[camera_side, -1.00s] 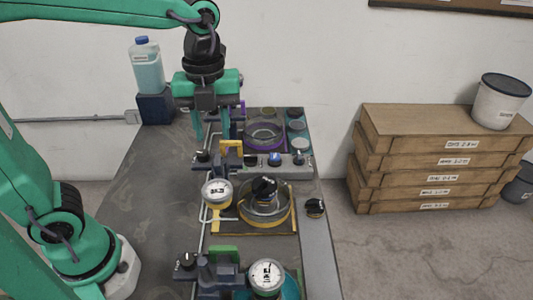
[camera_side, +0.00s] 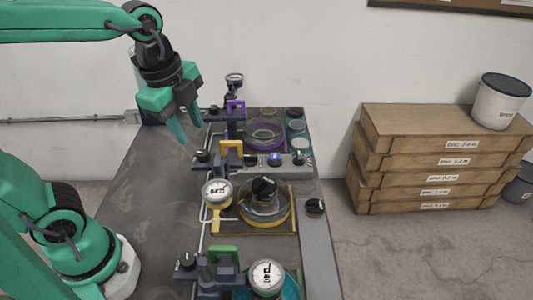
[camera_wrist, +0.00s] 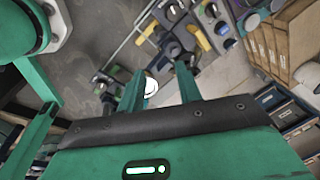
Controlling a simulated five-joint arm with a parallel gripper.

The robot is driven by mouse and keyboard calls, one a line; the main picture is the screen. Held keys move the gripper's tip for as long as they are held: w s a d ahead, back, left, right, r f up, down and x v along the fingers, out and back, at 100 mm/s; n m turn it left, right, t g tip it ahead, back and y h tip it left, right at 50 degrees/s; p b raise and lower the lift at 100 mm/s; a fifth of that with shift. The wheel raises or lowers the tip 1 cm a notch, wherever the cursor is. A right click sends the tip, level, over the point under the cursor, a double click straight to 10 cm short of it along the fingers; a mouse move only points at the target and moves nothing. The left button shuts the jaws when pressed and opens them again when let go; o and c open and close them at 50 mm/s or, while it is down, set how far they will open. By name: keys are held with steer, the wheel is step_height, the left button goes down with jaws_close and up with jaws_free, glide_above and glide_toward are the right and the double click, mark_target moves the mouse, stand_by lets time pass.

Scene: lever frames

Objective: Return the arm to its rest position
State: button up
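My gripper (camera_side: 190,130) hangs over the bare left part of the dark workbench (camera_side: 150,195), tilted, with green fingers apart and nothing between them. In the wrist view, my gripper (camera_wrist: 160,72) also shows two separated fingers, with bench fittings beyond them. It is left of the row of fixtures and touches none that I can see. The purple-handled fixture (camera_side: 236,108) is at the back, the yellow-handled one (camera_side: 231,147) in the middle, and the green-handled one (camera_side: 223,254) at the front.
Round gauges stand beside the fixtures, including a white one (camera_side: 217,193) in the middle and another (camera_side: 267,275) in front. Stacked wooden crates (camera_side: 440,150) with a white bucket (camera_side: 502,101) stand at right.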

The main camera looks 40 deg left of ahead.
steer(key=s+a+n+t, duration=0.1)
steer(key=n, duration=0.4)
steer(key=s+a+n+t, duration=0.1)
steer(key=n, duration=0.4)
steer(key=s+a+f+n+t, duration=0.1)
steer(key=s+n, duration=0.1)
steer(key=n, duration=0.3)
steer(key=shift+a+f, duration=0.1)
steer(key=shift+a, duration=0.3)
